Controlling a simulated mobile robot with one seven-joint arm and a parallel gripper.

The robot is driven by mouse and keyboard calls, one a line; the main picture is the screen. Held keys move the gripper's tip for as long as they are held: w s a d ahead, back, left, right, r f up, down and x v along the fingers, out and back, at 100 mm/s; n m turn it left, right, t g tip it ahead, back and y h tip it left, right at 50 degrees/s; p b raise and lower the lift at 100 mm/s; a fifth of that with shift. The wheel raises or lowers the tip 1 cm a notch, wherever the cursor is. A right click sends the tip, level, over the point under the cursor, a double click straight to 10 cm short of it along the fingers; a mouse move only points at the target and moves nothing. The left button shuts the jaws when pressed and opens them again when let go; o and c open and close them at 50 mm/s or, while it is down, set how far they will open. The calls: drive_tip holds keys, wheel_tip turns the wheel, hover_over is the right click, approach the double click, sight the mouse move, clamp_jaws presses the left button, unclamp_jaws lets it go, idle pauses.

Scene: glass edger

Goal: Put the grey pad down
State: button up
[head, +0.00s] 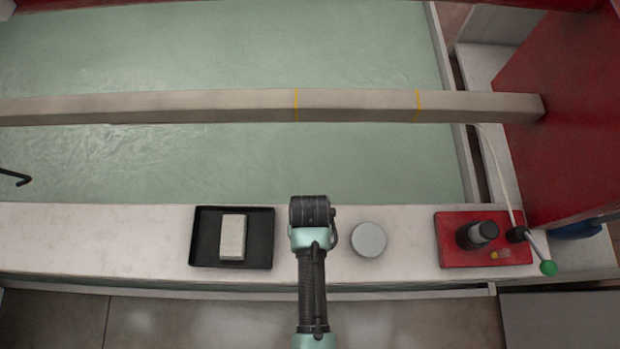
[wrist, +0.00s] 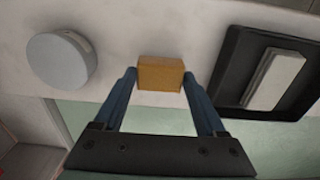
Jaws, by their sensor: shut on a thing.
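A light grey pad (head: 233,236) lies in a black tray (head: 206,240) on the pale ledge, left of my arm in the head view. The pad (wrist: 273,78) and tray (wrist: 236,72) also show at the right in the wrist view. My gripper (wrist: 158,78) is shut on an orange-brown block (wrist: 161,73), held between its two fingertips over the ledge. In the head view my arm hides the fingers and the block. I cannot tell whether the block touches the ledge.
A round grey disc (head: 369,239) sits on the ledge right of my arm. Farther right is a red control plate (head: 452,254) with a dark knob and a green-tipped lever. A long beam (head: 200,106) crosses the green glass bed (head: 230,160) behind. Bare ledge lies left of the tray.

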drive_tip(key=shift+f, duration=1.35)
drive_tip(key=shift+f+b, duration=0.2)
drive_tip(key=shift+b, duration=0.1)
drive_tip(key=o, duration=1.4)
drive_tip(key=shift+r, duration=0.15)
